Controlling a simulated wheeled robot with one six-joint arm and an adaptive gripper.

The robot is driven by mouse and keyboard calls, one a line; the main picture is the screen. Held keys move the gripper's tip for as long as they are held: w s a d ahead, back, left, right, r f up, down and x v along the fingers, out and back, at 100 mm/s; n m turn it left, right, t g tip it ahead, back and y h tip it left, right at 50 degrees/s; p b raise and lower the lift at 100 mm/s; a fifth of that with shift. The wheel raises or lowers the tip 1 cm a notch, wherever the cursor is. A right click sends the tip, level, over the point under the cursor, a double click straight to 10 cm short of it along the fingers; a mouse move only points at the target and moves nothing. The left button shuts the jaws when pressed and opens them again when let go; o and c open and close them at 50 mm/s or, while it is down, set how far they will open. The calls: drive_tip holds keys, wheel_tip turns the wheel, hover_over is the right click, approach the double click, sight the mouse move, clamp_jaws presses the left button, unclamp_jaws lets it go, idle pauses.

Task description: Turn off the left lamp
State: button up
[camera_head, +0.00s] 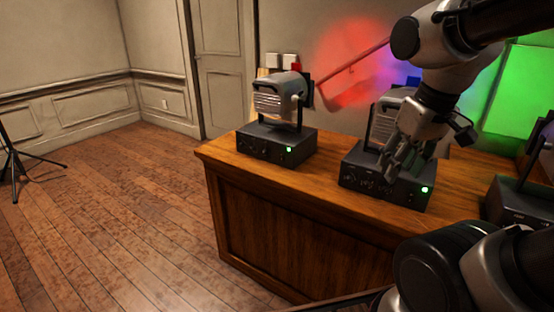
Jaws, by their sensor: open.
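The left lamp (279,101) stands near the left end of the wooden desk. Its silver head is mounted on a black control box (262,145) with small knobs and a lit green indicator at the right of its front face. A red glow shows on the wall to the right behind it. My gripper (392,172) is open and points down in front of the middle lamp (382,122), to the right of the left lamp. It covers part of the middle lamp and its box. I cannot tell whether it touches that box.
The middle lamp's box (360,178) also has a lit green indicator. A third lamp's box (515,203) is partly visible at the right edge. The wooden desk (240,195) has bare top between the left and middle boxes. Open floor (120,220) lies left; a tripod (16,160) stands there.

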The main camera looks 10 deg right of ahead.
drive_tip(key=w+f+g, duration=0.1)
drive_tip(key=w, duration=0.1)
drive_tip(key=w+a+f+n, duration=0.1)
drive_tip(key=w+a+f+n+g+h, duration=0.1)
drive_tip(key=w, duration=0.1)
drive_tip(key=shift+w+a+f+g, duration=0.25)
drive_tip(key=shift+w+f+g, duration=0.05)
drive_tip(key=shift+f, duration=0.1)
clamp_jaws()
drive_tip(key=w+a+f+n+t+h, duration=0.1)
drive_tip(key=w+a+f+n+h, duration=0.1)
drive_tip(key=w+a+f+n, duration=0.5)
drive_tip(key=w+a+f+n+t+h, duration=0.1)
drive_tip(key=w+a+f+n+h, duration=0.2)
drive_tip(key=w, duration=0.7)
drive_tip(key=w+a+f+n+t+h, duration=0.1)
drive_tip(key=w+a+f+n+h, duration=0.1)
drive_tip(key=w+a+f+n, duration=0.5)
drive_tip(key=w+a+r+n+t, duration=0.1)
drive_tip(key=w+a+n+t, duration=0.1)
drive_tip(key=w, duration=0.4)
drive_tip(key=w+a+r+n+t, duration=0.1)
drive_tip(key=w+a+n+t, duration=0.1)
drive_tip(key=w+n, duration=0.3)
drive_tip(key=shift+w+a+r, duration=0.2)
drive_tip(key=shift+w+a, duration=0.1)
drive_tip(key=shift+w, duration=0.2)
